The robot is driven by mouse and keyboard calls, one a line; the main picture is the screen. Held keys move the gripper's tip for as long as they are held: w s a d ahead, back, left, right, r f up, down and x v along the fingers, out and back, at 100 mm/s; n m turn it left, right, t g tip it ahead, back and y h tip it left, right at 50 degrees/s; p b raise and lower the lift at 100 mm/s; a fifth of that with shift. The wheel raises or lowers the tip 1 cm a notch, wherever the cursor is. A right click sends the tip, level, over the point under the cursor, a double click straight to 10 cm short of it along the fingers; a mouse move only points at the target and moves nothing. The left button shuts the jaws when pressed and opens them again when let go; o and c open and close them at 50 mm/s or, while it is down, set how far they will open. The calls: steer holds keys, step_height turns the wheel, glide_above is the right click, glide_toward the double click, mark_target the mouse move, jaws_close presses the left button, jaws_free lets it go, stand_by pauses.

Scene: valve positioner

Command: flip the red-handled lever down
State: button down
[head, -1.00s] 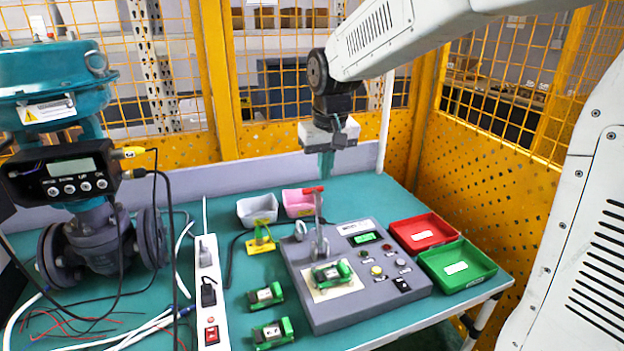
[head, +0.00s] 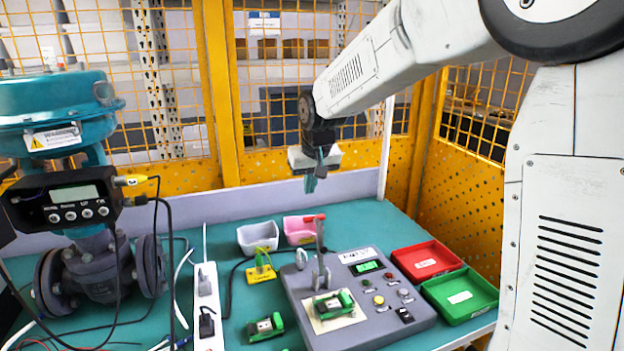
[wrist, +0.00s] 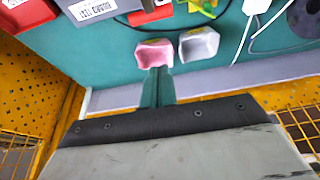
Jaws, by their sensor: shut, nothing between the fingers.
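The red-handled lever stands up from the grey control box (head: 372,316); its red handle (head: 313,218) is at the top of a metal arm (head: 320,262). In the wrist view the red handle (wrist: 150,15) shows near the top edge, beside the grey box (wrist: 105,12). My gripper (head: 311,184) hangs above and just behind the red handle, apart from it. Its green fingers (wrist: 157,88) are together and empty. A green and black part (head: 333,304) sits on a pale plate at the lever's foot.
A pink bin (head: 299,232) and a grey bin (head: 258,238) stand behind the box. Red (head: 428,262) and green (head: 460,297) trays lie to its right. A white power strip (head: 207,305) and a valve (head: 98,270) stand left. Yellow fencing surrounds the table.

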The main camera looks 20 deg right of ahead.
steer(key=f, duration=0.1)
steer(key=s+f, duration=0.1)
steer(key=f, duration=0.1)
steer(key=s+f, duration=0.1)
steer(key=f, duration=0.1)
steer(key=shift+s+f, duration=0.1)
steer(key=shift+s+d, duration=0.1)
stand_by(0.5)
